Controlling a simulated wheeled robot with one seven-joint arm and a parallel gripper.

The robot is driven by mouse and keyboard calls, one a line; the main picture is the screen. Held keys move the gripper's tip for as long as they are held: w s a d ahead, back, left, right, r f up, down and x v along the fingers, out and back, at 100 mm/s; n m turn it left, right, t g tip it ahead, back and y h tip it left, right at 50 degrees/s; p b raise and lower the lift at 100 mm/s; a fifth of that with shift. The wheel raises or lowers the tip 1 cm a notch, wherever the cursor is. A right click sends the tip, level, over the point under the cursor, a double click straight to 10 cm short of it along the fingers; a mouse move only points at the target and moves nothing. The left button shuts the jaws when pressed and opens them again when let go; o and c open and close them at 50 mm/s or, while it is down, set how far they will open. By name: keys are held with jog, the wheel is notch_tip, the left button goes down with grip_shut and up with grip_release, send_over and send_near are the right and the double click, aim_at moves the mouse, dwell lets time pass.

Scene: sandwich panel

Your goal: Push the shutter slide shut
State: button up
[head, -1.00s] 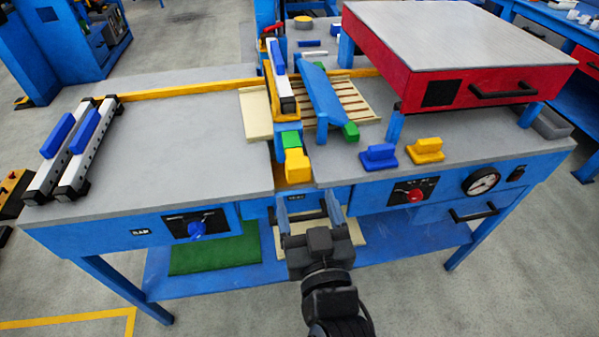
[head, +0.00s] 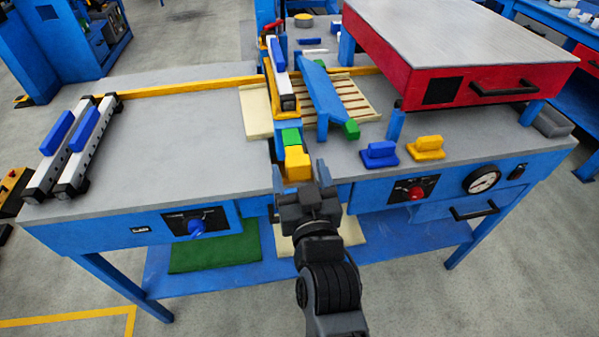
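No part is clearly labelled as the shutter slide. In the middle gap of the workbench, a yellow block (head: 297,163) sits at the front with a green block (head: 291,138) just behind it. My gripper (head: 301,179) points away from me at the bench's front edge, directly in front of the yellow block. I cannot tell whether the fingers touch the yellow block. The gripper body hides the front drawer handle area and the lower part of the gap.
A sloping blue plate (head: 324,95) stands over a slatted wooden board (head: 357,103). A red box with a grey top (head: 470,90) stands at the back right. The left benchtop (head: 190,135) is mostly clear.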

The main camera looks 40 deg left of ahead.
jog(key=c, duration=0.8)
jog(key=shift+c, duration=0.2)
